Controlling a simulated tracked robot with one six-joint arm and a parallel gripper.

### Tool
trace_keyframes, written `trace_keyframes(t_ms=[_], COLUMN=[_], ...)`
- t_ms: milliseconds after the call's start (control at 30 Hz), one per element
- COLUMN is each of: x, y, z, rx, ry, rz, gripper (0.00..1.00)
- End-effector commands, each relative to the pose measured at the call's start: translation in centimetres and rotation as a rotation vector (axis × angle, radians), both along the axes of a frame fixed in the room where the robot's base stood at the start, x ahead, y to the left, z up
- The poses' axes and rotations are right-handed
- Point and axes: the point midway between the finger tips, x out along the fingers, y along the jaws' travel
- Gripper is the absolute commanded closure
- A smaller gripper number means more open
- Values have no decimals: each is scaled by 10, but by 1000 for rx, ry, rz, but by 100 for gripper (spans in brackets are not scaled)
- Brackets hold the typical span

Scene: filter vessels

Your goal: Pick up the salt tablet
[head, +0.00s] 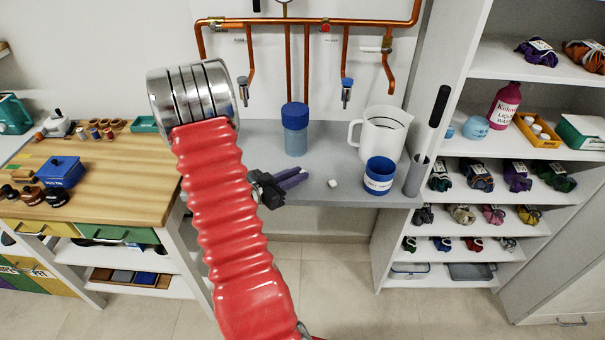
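A small white block, which looks like the salt tablet (333,183), lies on the grey bench (235,136) near its front edge. It stands clear of the blue cup to its right. My gripper (304,174), with dark purple fingers, reaches in from the left. Its fingertips point right towards the tablet, with a short gap in the picture between them. The fingers lie close together at this angle, so how far apart they are is unclear. Nothing shows between them. My red sleeved arm hides part of the bench's left side.
The blue cup (378,183), a white jug (384,132), a grey holder (416,176) with a black-handled tool and a blue-lidded jar (295,140) stand on the bench. Copper pipes (306,62) run above. Shelves (480,206) stand right, a wooden worktop (121,176) left.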

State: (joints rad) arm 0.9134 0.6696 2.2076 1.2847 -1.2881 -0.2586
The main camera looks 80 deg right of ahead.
Motion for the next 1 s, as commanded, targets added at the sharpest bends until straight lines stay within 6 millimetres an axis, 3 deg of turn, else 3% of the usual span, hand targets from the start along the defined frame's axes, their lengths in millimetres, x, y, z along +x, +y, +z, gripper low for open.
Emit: trace_keyframes(t_ms=[200, 633, 1000], x=[0, 0, 0], y=[0, 0, 0], z=[0, 4, 45], rx=[0, -1, -3], ry=[0, -1, -4], rz=[0, 0, -1], gripper=[100, 100, 100])
